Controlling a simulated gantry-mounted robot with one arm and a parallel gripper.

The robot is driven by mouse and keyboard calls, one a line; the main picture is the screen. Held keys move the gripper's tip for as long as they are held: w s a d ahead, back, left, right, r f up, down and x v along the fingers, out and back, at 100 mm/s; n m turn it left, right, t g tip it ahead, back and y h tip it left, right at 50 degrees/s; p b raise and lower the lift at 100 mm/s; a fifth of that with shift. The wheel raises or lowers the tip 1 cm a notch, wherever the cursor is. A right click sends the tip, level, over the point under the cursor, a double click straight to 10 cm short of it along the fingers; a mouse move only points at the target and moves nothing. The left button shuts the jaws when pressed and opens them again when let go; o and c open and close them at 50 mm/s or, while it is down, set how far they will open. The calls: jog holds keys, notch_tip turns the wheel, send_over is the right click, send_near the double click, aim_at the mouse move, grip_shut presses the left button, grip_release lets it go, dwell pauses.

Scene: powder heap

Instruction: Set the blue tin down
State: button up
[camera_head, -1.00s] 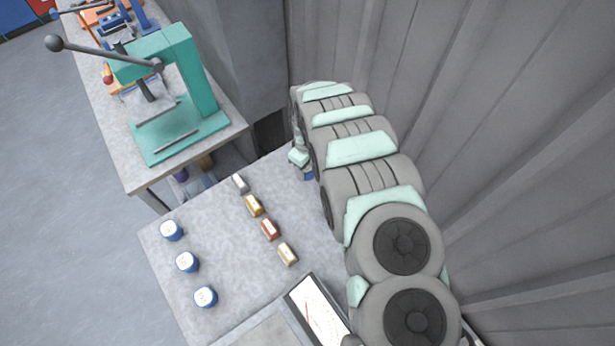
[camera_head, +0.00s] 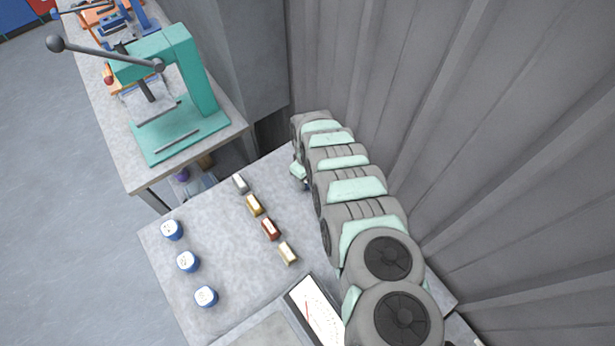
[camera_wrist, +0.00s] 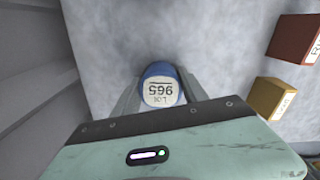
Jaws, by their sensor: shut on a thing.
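In the wrist view, my gripper (camera_wrist: 158,78) is shut on a blue tin (camera_wrist: 151,70). The tin has a white label marked 965 on the end facing the camera. A finger shows on each side of it, and grey speckled bench top lies behind. Whether the tin's base touches the bench cannot be told. In the head view the gripper is mostly hidden by my arm, near the bench's far edge, and the held tin cannot be made out. Three other blue tins (camera_head: 172,230), (camera_head: 188,262), (camera_head: 206,296) stand in a row at the bench's left.
A silver block (camera_head: 240,183), gold block (camera_head: 254,205), red block (camera_head: 270,228) and second gold block (camera_head: 288,253) form a row mid-bench. A meter panel (camera_head: 316,310) lies at the front. A green press (camera_head: 196,85) stands on another bench. A grey wall (camera_head: 460,130) is close on the right.

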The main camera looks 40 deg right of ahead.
jog(key=o, duration=1)
jog(key=shift+f, duration=0.15)
jog(key=o, duration=0.5)
notch_tip(320, 180, up, 12)
jog(key=b, duration=0.1)
jog(key=shift+r, duration=0.25)
jog(key=shift+w, duration=0.1)
